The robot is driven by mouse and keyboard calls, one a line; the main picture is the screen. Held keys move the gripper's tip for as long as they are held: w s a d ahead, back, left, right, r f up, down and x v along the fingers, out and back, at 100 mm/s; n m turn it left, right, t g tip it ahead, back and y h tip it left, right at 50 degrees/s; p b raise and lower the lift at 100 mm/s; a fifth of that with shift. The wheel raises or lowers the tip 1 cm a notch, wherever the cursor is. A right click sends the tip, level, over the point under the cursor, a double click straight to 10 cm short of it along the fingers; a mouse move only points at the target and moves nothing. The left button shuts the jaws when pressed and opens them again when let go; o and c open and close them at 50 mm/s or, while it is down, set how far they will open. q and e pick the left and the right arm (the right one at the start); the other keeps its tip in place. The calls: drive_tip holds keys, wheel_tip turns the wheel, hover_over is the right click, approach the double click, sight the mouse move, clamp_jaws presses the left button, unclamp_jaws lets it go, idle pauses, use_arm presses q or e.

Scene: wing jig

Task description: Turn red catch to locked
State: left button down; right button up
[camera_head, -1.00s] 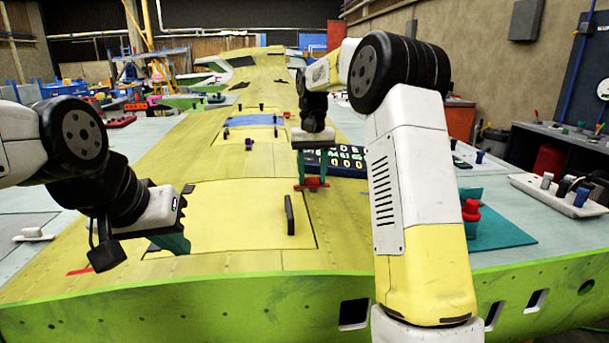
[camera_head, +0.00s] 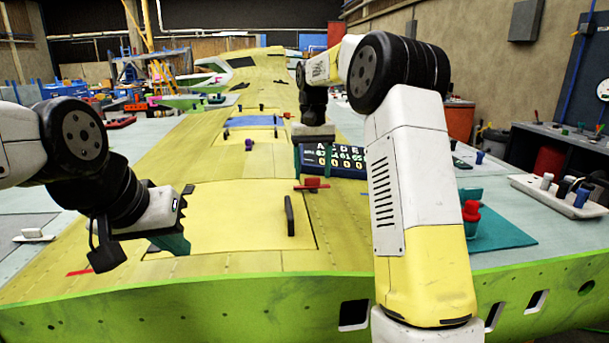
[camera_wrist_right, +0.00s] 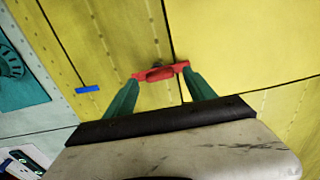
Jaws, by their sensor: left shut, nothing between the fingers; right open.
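The red catch (camera_head: 312,184) is a small bar with a raised grip on the yellow wing skin, by the far right corner of a yellow panel (camera_head: 245,222). In the head view its bar lies crosswise. My right gripper (camera_head: 313,174) is above it with green fingers apart and empty. In the right wrist view the catch (camera_wrist_right: 158,74) lies beyond and between the fingertips (camera_wrist_right: 161,80), its ends near both tips; I cannot tell whether they touch. My left gripper (camera_head: 178,243) is shut and empty above the wing at left.
A dark display board (camera_head: 340,160) with pale characters stands just behind the catch. A black upright handle (camera_head: 289,215) stands on the panel. A red-topped knob (camera_head: 471,211) stands on a teal mat (camera_head: 508,233) at right. A blue bar (camera_wrist_right: 87,89) shows in the wrist view.

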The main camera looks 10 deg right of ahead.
sight(313, 178)
wheel_tip(313, 178, up, 6)
drive_tip(key=shift+r, duration=0.1)
idle(0.4)
drive_tip(key=shift+s+r, duration=0.15)
drive_tip(key=shift+s, duration=0.05)
drive_tip(key=s+d+r+t+y, duration=0.1)
drive_tip(key=s+d+r+t, duration=0.15)
drive_tip(key=s, duration=1.35)
drive_tip(key=s+f+t, duration=0.1)
drive_tip(key=s+f, duration=0.1)
drive_tip(key=s, duration=0.3)
drive_tip(key=s+f+t, duration=0.1)
drive_tip(key=s+f, duration=0.1)
drive_tip(key=s, duration=0.3)
drive_tip(key=s+f+t+y, duration=0.1)
drive_tip(key=s+f, duration=0.2)
drive_tip(key=s, duration=0.2)
drive_tip(key=shift+s+a+n+t, duration=0.15)
drive_tip(key=shift+a+n+t, duration=0.1)
drive_tip(key=shift+a+n, duration=0.15)
drive_tip(key=shift+s+f, duration=0.25)
drive_tip(key=shift+f, duration=0.15)
